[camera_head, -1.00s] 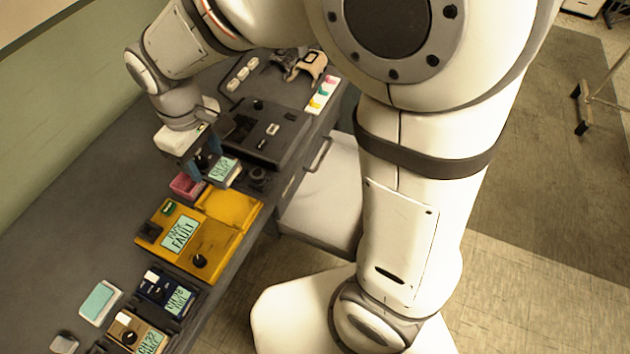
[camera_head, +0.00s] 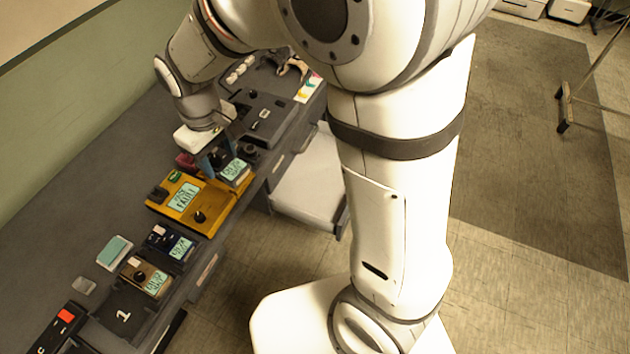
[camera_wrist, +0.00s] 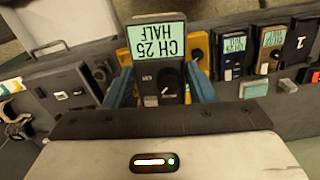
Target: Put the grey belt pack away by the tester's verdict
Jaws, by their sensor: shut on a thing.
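The grey belt pack (camera_wrist: 158,72) is between the blue fingers of my gripper (camera_wrist: 160,90) in the wrist view. Its screen reads "CH 25 HALF", and a dark knob sits below the screen. In the head view, the pack (camera_head: 235,171) is held by my shut gripper (camera_head: 217,163) beside and partly over the yellow tester's right end. The yellow tester (camera_head: 212,220) has a screen reading "PACK FAULT", a green lit window and a black knob. Whether the pack touches the tester is hidden.
Navy (camera_head: 166,241) and tan (camera_head: 150,276) packs stand in the row in front, near a bay marked 1 (camera_head: 122,316). A black console (camera_head: 265,122) is beyond. An open white drawer (camera_head: 308,185) juts out right.

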